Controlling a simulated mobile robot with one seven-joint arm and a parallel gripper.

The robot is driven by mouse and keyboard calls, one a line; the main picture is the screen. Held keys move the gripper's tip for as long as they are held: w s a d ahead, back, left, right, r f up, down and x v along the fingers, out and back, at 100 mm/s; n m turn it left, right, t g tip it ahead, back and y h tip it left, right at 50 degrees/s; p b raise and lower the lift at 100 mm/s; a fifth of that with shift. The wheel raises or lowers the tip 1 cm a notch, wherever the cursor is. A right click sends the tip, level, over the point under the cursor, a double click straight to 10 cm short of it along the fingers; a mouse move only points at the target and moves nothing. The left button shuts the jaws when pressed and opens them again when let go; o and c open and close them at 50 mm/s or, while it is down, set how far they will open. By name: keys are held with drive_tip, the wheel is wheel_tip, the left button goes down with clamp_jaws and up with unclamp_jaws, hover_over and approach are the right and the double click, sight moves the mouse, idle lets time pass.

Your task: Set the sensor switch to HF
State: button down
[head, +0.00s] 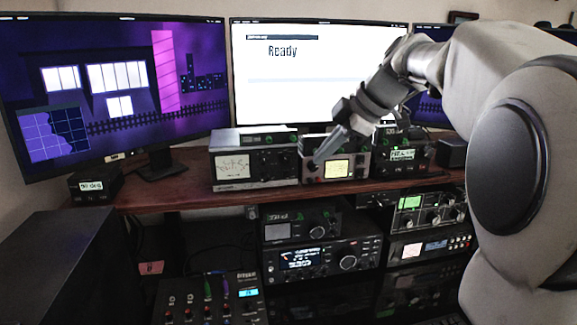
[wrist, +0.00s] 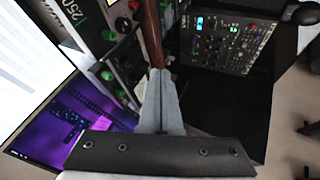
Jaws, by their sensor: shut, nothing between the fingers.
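My gripper (head: 320,160) is shut and empty. In the head view its tips are in front of the left part of a small grey meter unit (head: 338,168) with a lit yellow display, close to a red knob. I cannot tell whether the tips touch anything. I cannot pick out the sensor switch or read its HF label or setting; the gripper partly covers this unit.
A wider meter unit (head: 253,168) stands to the left on the shelf (head: 165,193), and a dark unit (head: 402,157) to the right. Monitors (head: 120,85) stand behind. Radios (head: 322,261) and a mixer (head: 208,300) sit below the shelf.

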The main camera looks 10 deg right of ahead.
sight(284, 179)
drive_tip(key=w+a+f, duration=0.4)
drive_tip(key=w+f, duration=0.3)
drive_tip(key=w, duration=0.1)
drive_tip(key=shift+w, duration=0.4)
drive_tip(key=shift+w+r+p, duration=0.2)
drive_tip(key=shift+p, duration=0.55)
drive_tip(key=shift+f, duration=0.15)
